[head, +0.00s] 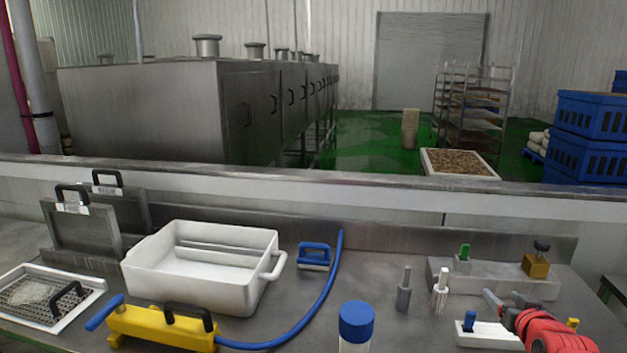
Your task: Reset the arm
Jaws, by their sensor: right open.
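My right gripper (503,297) is at the lower right of the head view, at the end of my red arm. Its grey fingers are apart and no object shows between them. It is over the right part of the grey worktop, close to a small white block with a blue clip (470,321). Whether it touches that block I cannot tell. My left gripper is not in view.
On the worktop are a white tub (205,285), a yellow tool (160,327) with a blue hose (322,298), a blue-handled brush (315,256), a blue-capped bottle (356,321) and two small upright tools (404,290). A grey ledge holds a brass block (536,265).

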